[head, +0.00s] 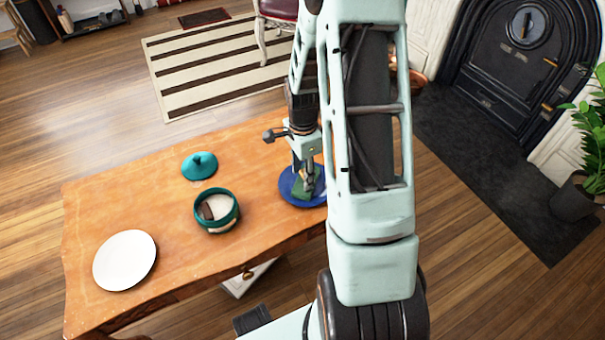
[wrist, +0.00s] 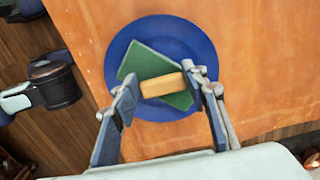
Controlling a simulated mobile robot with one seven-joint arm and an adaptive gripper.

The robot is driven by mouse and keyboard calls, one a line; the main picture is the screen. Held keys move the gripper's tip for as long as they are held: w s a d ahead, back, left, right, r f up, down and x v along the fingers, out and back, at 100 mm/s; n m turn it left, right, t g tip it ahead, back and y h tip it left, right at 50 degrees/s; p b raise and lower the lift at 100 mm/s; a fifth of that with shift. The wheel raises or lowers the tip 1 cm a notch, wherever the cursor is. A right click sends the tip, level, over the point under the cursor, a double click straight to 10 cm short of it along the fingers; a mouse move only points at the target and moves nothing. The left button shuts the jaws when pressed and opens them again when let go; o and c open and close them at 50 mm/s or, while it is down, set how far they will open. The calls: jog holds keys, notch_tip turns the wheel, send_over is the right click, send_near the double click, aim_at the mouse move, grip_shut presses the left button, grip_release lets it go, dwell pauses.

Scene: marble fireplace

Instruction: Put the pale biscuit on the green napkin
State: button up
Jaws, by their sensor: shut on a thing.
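The pale biscuit (wrist: 162,85) is between the fingers of my gripper (wrist: 168,88), which is shut on it, in the wrist view. The green napkin (wrist: 146,64) lies on a blue plate (wrist: 190,32), behind and partly hidden by the biscuit. I cannot tell whether the biscuit touches the napkin. In the head view my gripper (head: 308,182) points down over the blue plate (head: 290,190). The napkin (head: 298,187) shows there beside the fingers, and my arm hides part of the plate.
On the wooden table (head: 150,205) a teal pot (head: 217,219) with a dark item and pale contents stands left of the blue plate. A teal lid (head: 199,166) lies behind it. A white plate (head: 125,259) is at the front left. The table between them is clear.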

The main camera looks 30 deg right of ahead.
jog(key=shift+f, duration=0.2)
jog(key=o, duration=0.8)
jog(key=shift+r, duration=0.1)
notch_tip(320, 180, up, 12)
jog(key=p, duration=0.3)
jog(key=shift+r+p, duration=0.15)
jog(key=shift+p, duration=0.2)
